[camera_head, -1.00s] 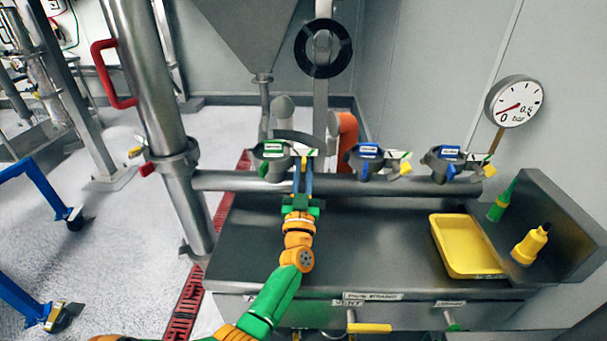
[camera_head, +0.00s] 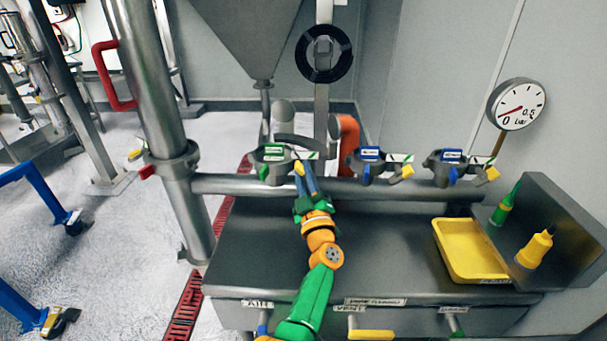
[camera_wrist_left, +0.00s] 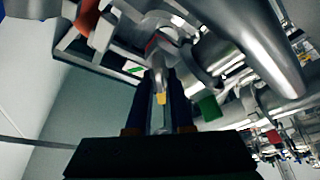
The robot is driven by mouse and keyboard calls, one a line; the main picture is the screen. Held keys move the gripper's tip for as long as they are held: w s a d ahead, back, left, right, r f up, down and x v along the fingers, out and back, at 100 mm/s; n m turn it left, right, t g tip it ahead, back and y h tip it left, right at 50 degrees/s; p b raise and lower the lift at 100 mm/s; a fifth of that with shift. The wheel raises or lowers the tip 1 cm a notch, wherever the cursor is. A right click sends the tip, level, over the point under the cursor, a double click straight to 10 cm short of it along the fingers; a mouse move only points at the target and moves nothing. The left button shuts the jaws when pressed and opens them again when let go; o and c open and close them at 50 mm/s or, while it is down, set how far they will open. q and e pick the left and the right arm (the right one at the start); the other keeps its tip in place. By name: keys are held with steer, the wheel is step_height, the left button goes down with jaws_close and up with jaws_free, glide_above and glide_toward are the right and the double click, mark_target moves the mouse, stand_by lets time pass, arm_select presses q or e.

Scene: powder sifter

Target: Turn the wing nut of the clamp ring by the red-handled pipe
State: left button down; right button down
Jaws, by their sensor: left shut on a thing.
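The pipe with the red handle (camera_head: 106,75) stands upright at the left (camera_head: 150,90). Its clamp ring (camera_head: 172,160) has a small red piece (camera_head: 148,172) on its left side, perhaps the wing nut; it is too small to tell. My left gripper (camera_head: 305,178) is well to the right of that ring, at the green-labelled valve (camera_head: 272,160) on the horizontal pipe. Its blue fingers are shut on a yellow-tipped lever there (camera_head: 299,168). My right gripper is out of view.
Two blue-labelled valves (camera_head: 370,165) (camera_head: 450,165) with yellow levers sit along the horizontal pipe (camera_head: 335,187). A pressure gauge (camera_head: 516,104) is behind.

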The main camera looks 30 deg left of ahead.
arm_select(q)
steer(key=shift+n, duration=0.4)
steer(key=c, duration=0.9)
jaws_free()
steer(key=shift+c, duration=0.2)
steer(key=shift+w, duration=0.15)
steer(key=shift+f, duration=0.15)
